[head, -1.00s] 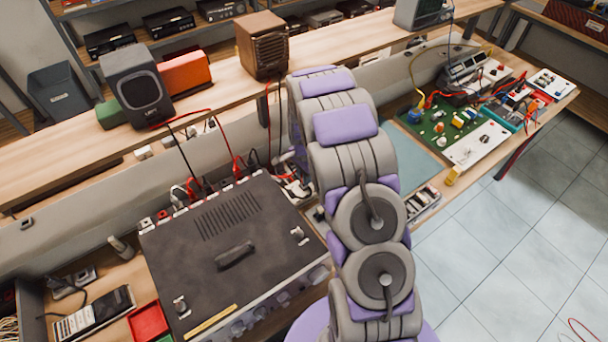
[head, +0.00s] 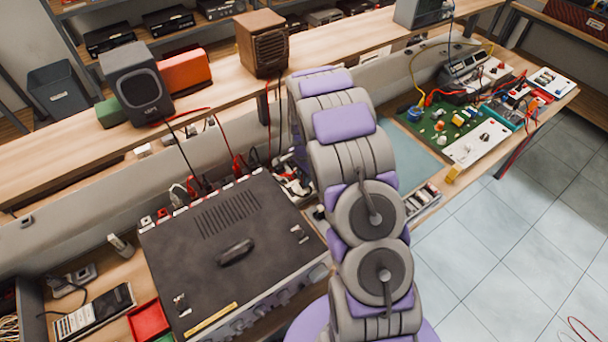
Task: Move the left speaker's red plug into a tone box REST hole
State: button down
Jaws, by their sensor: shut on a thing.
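The grey left speaker (head: 137,87) stands on the raised shelf. A red lead (head: 196,110) and a black lead (head: 178,148) run from it to the back of the big dark amplifier (head: 262,232). Red plugs and leads (head: 238,165) crowd the amplifier's rear edge, too small to tell one plug from another. My arm (head: 365,155) rises across the middle of the view. My gripper is hidden behind it, so what it holds cannot be seen. I cannot tell which box is the tone box, and no REST label can be read.
A brown speaker (head: 262,44) stands on the shelf with leads hanging down. A green circuit board (head: 445,122), a white panel (head: 476,143) and small instruments lie at the bench's right. A red tray (head: 149,321) is at lower left. The floor at right is mostly clear.

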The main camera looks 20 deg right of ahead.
jog(key=shift+f, duration=0.3)
dwell(0.6)
jog(key=c, duration=0.9)
grip_release()
notch_tip(320, 180, up, 22)
jog(key=p, duration=0.4)
jog(key=shift+r, duration=0.15)
dwell(0.5)
